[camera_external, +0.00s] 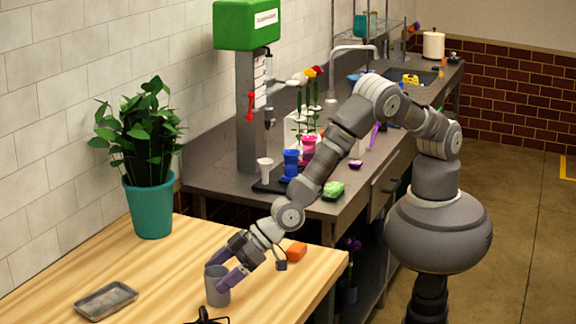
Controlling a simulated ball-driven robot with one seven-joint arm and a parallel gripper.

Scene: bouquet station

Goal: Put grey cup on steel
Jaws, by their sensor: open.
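The grey cup (214,291) stands upright on the light wooden table near its front. My gripper (216,279) is open at the cup, with its purple fingers reaching down around the cup's rim and side.
A black object (207,318) sits at the bottom edge. A plant in a teal pot (150,206) stands at the back. Table between tray and cup is clear. The grey counter holds several coloured cups.

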